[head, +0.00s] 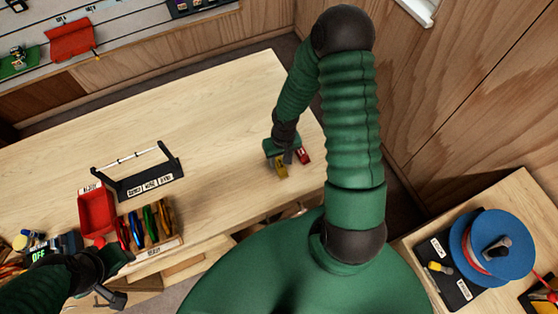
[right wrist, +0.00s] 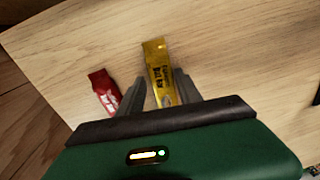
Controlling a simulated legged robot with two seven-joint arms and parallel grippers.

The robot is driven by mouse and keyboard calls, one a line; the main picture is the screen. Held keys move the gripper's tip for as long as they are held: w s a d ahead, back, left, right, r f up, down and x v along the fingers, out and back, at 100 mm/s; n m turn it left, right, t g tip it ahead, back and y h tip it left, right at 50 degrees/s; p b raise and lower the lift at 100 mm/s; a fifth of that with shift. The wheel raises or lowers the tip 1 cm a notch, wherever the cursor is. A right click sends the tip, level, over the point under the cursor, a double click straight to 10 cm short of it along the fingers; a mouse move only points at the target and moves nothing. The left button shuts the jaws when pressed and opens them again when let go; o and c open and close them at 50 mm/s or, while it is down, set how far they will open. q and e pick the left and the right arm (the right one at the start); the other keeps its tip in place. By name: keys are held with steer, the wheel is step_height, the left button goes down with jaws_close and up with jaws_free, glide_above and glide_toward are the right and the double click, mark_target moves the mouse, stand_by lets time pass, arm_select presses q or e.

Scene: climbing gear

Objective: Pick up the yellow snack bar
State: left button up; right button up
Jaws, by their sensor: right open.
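The yellow snack bar (right wrist: 156,62) lies on the wooden table in the right wrist view, its near end between my right gripper's fingers. In the head view the yellow snack bar (head: 282,172) shows beside the same gripper. My right gripper (right wrist: 160,86) is open, with one finger on each side of the bar. I cannot tell whether the fingers touch it. A red packet (right wrist: 104,90) lies just left of the fingers; it also shows in the head view (head: 304,156). My left gripper (head: 112,280) is at the lower left, over the table's front edge; its jaws are unclear.
A red bin (head: 97,212), a rack of coloured carabiners (head: 150,225) and a black labelled stand (head: 150,183) occupy the table's left side. A blue spool (head: 492,250) stands on a side table at right. The table's middle (head: 215,140) is clear.

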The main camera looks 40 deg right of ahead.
steer(key=shift+w+a, duration=0.1)
steer(key=shift+w, duration=0.05)
steer(key=c, duration=0.4)
jaws_close()
